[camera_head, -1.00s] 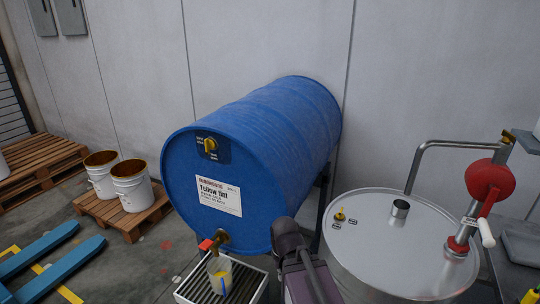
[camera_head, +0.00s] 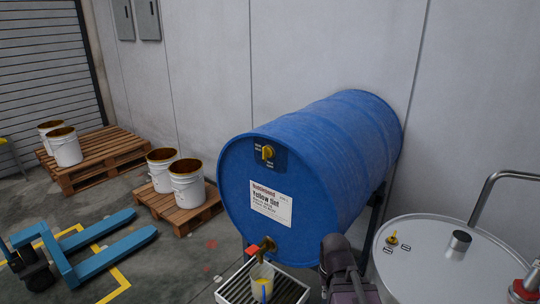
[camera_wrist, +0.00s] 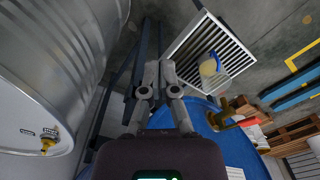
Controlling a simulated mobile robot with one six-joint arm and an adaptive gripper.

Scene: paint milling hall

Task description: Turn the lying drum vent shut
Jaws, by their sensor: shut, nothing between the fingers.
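The lying blue drum (camera_head: 330,150) rests on a dark stand against the wall, its labelled end facing me. Its vent is a yellow knob (camera_head: 267,153) on a dark plate near the top of that end; its handle looks roughly upright. The wrist view shows part of the drum (camera_wrist: 235,150), but I cannot make out the vent there. My gripper (camera_wrist: 161,70) is shut and empty, pointing down beside the drum. In the head view only my dark arm shows, low in front of the drum's right side, well below the vent.
A brass tap (camera_head: 267,246) with a red handle sits low on the drum's end, above a cup (camera_head: 262,278) with yellow liquid on a grated tray (camera_head: 232,289). A steel drum (camera_head: 420,270) stands close on the right. White buckets (camera_head: 187,188) and a blue pallet truck (camera_head: 100,245) are left.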

